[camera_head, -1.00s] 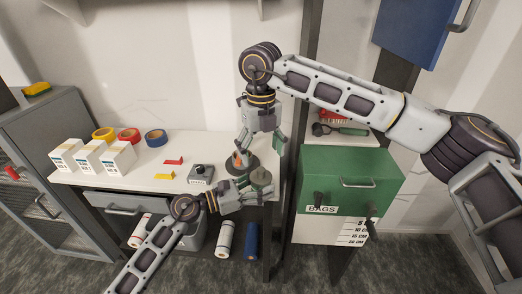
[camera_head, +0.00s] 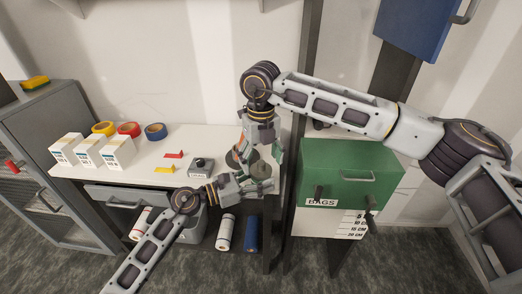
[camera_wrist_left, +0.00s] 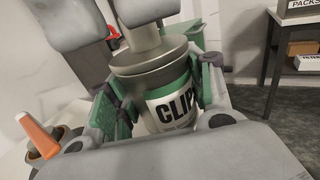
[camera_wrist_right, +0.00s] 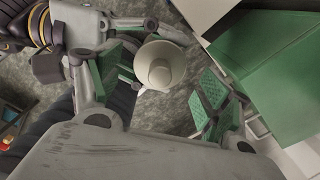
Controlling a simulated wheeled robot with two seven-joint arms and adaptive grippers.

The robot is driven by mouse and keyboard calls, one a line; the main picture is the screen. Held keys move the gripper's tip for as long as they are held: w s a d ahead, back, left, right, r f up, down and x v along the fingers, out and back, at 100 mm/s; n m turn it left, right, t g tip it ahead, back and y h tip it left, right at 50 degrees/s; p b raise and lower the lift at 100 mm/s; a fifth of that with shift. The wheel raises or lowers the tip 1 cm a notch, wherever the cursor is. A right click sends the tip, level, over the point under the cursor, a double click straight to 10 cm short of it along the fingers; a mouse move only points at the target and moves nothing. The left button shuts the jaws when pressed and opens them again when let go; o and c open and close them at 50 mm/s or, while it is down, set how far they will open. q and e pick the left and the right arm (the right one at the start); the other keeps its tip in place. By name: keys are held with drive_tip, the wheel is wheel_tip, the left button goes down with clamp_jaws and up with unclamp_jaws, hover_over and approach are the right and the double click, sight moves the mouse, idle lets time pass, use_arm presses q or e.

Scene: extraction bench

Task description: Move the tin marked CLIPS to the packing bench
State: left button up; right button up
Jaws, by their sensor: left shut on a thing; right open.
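The tin marked CLIPS (camera_wrist_left: 172,105), with a green and white label and a grey lid, is held between the green-padded fingers of my left gripper (camera_wrist_left: 160,95). In the head view my left gripper (camera_head: 257,180) has the tin (camera_head: 260,171) at the right end of the white bench. My right gripper (camera_head: 260,150) is open, pointing down just above the tin. In the right wrist view the pale round lid and knob (camera_wrist_right: 160,72) show between the spread fingers of my right gripper (camera_wrist_right: 165,85); contact cannot be told.
A green cabinet marked BAGS (camera_head: 350,165) stands close on the right. An orange-handled item (camera_wrist_left: 38,138) is beside the left gripper. White boxes (camera_head: 90,150), tape rolls (camera_head: 129,130) and a small grey device (camera_head: 201,167) are on the white bench. A table (camera_wrist_left: 264,62) holds a box marked PACKS (camera_wrist_left: 300,8).

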sight(261, 175)
use_arm(q)
drive_tip(key=shift+r, duration=0.1)
use_arm(e)
drive_tip(key=shift+f, duration=3.25)
drive_tip(key=c, duration=1.4)
use_arm(q)
drive_tip(key=o, duration=1.1)
use_arm(e)
drive_tip(key=shift+c, duration=0.2)
use_arm(q)
drive_tip(key=o, duration=0.4)
use_arm(e)
clamp_jaws()
use_arm(q)
drive_tip(key=shift+a, duration=0.1)
drive_tip(key=shift+v, duration=5.9)
